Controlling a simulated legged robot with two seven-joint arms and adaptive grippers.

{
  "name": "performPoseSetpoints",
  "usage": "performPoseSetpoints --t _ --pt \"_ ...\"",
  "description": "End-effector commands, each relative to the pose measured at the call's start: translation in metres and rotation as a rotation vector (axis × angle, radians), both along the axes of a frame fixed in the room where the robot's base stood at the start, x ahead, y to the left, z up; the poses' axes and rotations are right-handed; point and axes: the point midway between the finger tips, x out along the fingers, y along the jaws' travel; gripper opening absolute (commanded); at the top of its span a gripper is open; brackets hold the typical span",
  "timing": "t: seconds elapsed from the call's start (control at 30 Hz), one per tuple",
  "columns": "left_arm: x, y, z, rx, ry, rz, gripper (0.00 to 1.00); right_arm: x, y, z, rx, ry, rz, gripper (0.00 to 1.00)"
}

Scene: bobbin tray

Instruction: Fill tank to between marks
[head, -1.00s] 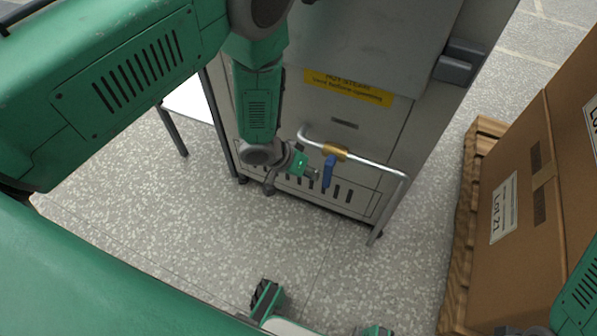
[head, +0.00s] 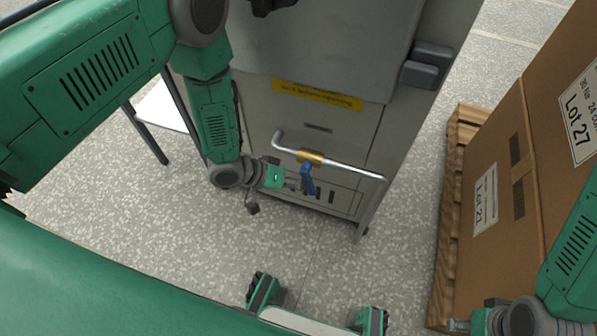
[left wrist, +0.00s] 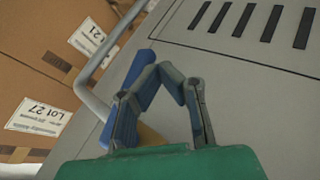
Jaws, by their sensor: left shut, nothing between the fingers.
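A metal pipe (head: 352,172) with a brass valve (head: 311,156) runs across the front of a grey cabinet (head: 330,120). A blue lever (head: 308,181) hangs down from the valve, slightly slanted. My left gripper (head: 296,186) is shut and empty, just left of the lever. In the left wrist view its fingertips (left wrist: 172,72) overlap the blue lever (left wrist: 139,70); I cannot tell whether they touch it. The brass valve (left wrist: 150,136) is partly hidden behind the fingers there. My right gripper (head: 458,325) is at the bottom right edge, mostly cut off. No tank marks are visible.
Cardboard boxes (head: 508,205) stand on a wooden pallet (head: 452,220) at the right. A yellow warning label (head: 317,95) is on the cabinet. A white table (head: 163,108) is at the left. The speckled floor in front of the cabinet (head: 300,245) is clear.

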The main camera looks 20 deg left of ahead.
Motion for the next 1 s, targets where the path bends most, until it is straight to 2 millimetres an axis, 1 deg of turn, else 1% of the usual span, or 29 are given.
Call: performPoseSetpoints --t 0.4,0.7,1.0 --pt "-0.001 -0.018 -0.002 0.008 0.0 -0.002 0.0 -0.001 0.0 0.01 0.001 0.002 0.001 0.4" --pt "0.0 -0.022 -0.002 0.007 -0.001 -0.001 0.0 -0.001 0.0 0.011 0.0 0.002 0.001 0.4" --pt "0.0 -0.022 -0.002 0.008 -0.001 -0.001 0.0 -0.001 0.0 0.011 0.0 0.002 0.001 0.4"
